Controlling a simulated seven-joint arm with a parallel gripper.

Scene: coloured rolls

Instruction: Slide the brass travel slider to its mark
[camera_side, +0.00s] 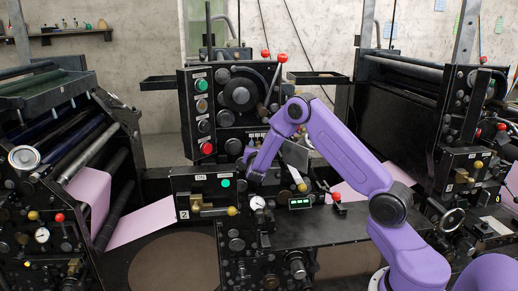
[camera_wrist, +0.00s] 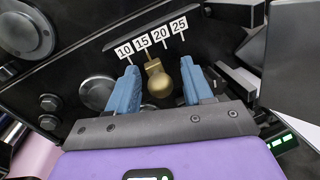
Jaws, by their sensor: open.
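The brass travel slider (camera_wrist: 161,84), with a rounded knob, sits below a row of number labels, 10, 15, 20 and 25 (camera_wrist: 151,37), on a black panel. Its narrow upper end is just under the 15 label. No separate target mark stands out. My gripper (camera_wrist: 160,87) is open, with one blue finger on each side of the knob. Gaps show between the knob and both fingers. In the side view my gripper (camera_side: 250,161) is at the central black machine, and the slider cannot be made out there.
A control box with coloured buttons (camera_side: 202,115) and red-knobbed levers (camera_side: 281,60) rises behind my gripper. A grey plate (camera_wrist: 291,60) stands right in the wrist view.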

